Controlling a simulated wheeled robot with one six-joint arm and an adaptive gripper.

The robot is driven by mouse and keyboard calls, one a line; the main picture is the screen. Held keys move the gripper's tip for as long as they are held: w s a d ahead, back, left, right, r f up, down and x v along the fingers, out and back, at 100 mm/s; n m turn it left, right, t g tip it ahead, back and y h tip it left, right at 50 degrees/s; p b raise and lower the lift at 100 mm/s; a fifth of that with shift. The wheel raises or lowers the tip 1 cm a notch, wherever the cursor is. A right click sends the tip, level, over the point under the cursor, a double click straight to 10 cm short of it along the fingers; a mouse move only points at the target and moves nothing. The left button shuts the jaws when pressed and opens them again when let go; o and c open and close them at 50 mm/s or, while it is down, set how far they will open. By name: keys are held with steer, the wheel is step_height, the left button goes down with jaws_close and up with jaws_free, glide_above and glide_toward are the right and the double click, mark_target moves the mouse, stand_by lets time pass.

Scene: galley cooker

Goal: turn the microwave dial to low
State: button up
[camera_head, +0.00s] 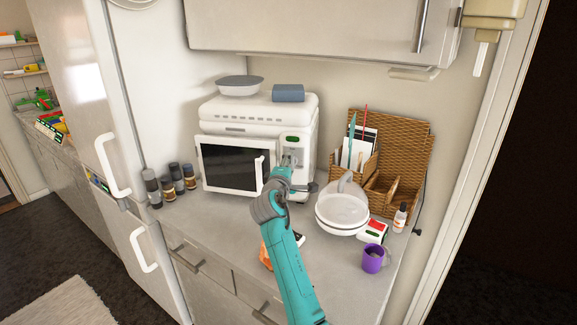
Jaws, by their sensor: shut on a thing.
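The white microwave (308,116) stands at the back of the counter. My gripper (289,164) reaches up to the panel below the display and is shut on the dial there. The dial is mostly hidden behind my gripper, and its pointer and marks are too small to read. My teal arm covers the lower part of the panel.
A white lidded dish (342,212), a purple mug (373,259) and a wicker organizer (416,143) are on the right.

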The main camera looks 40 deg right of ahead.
steer(key=shift+d, duration=0.1)
steer(key=o, duration=1.2)
steer(key=shift+c, duration=0.2)
steer(key=v, duration=1.2)
steer(key=shift+s, duration=0.1)
